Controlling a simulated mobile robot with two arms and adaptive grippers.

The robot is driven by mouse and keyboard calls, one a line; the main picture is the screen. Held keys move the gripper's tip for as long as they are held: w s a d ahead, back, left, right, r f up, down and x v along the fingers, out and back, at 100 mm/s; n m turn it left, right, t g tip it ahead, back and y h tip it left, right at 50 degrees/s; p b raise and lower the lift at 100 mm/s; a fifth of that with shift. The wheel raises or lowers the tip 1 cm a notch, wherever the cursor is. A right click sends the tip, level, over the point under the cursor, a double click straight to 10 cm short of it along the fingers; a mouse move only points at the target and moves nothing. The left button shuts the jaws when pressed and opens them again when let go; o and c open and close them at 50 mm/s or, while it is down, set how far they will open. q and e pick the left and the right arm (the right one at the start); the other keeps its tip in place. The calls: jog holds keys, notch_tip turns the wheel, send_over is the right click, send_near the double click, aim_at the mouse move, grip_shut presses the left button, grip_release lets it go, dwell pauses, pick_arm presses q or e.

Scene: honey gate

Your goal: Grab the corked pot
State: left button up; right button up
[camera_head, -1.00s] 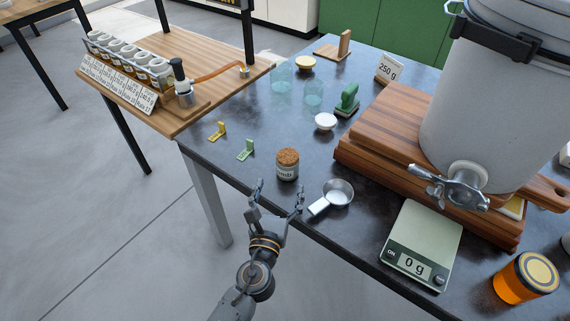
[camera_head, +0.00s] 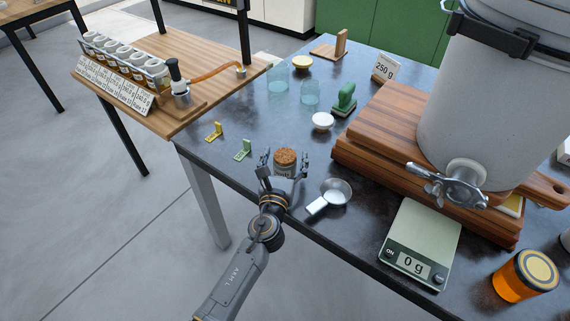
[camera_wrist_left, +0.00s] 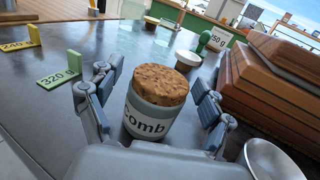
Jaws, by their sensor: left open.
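The corked pot (camera_head: 285,160) stands upright on the dark table. It has a brown cork lid and a grey body with a label. My left gripper (camera_head: 284,166) is open, with one finger on either side of the pot. In the left wrist view the pot (camera_wrist_left: 155,101) stands between the open fingers (camera_wrist_left: 152,100), with gaps visible on both sides. The label there ends in "omb". The lower front of the pot is partly hidden by the gripper. My right gripper does not show.
A small metal pan (camera_head: 337,190) with a white handle lies close to the right of the gripper. A green tag (camera_head: 243,151) and a yellow tag (camera_head: 214,132) stand to the left. A scale (camera_head: 420,243) and wooden boards (camera_head: 390,130) are on the right.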

pick_arm(q)
jog(key=c, duration=1.3)
jog(key=shift+c, duration=0.7)
jog(key=shift+r, duration=0.2)
